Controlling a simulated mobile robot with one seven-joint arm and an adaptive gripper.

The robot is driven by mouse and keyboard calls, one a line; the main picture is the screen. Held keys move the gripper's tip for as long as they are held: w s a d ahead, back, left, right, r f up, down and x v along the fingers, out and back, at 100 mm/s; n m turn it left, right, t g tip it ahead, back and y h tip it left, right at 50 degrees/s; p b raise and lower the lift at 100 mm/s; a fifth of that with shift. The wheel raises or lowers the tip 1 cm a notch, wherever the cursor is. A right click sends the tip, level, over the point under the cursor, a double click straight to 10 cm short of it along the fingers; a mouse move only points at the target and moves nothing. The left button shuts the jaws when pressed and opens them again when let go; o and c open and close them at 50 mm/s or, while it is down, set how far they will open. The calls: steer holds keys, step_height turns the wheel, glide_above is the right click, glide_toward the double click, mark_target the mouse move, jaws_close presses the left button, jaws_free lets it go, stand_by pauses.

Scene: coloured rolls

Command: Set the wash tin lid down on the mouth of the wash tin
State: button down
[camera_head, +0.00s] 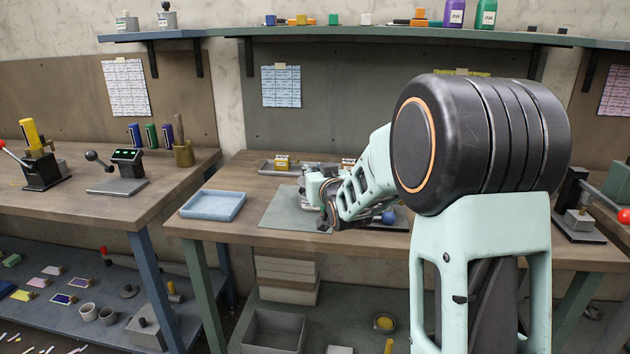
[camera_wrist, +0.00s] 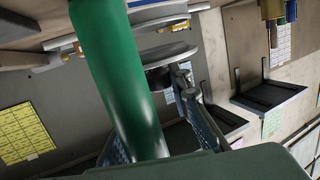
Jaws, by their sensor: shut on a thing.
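My gripper (camera_head: 328,216) is low over the middle bench, at the grey-green mat; my arm hides much of the space around it. In the wrist view, its dark fingers (camera_wrist: 190,88) reach to a grey round disc (camera_wrist: 170,54), which looks like the wash tin lid. The gripper is shut on it. I cannot make out the wash tin or its mouth, so I cannot tell whether the lid touches it. A large green cylinder (camera_wrist: 115,80) crosses the wrist view close to the camera and covers part of the scene.
A pale blue tray (camera_head: 213,205) stands left of the mat (camera_head: 283,212) on the bench. A blue ball-shaped knob (camera_head: 388,216) is right of my gripper. A press (camera_head: 583,222) stands on the right. Bare bench top lies between tray and mat.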

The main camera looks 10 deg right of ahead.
steer(key=shift+f, duration=0.9)
steer(key=shift+r, duration=0.1)
steer(key=shift+f+b, duration=0.4)
steer(key=shift+b, duration=0.2)
steer(key=shift+f+b, duration=0.2)
steer(key=shift+b, duration=0.1)
steer(key=c, duration=1.8)
jaws_free()
steer(key=shift+o, duration=0.2)
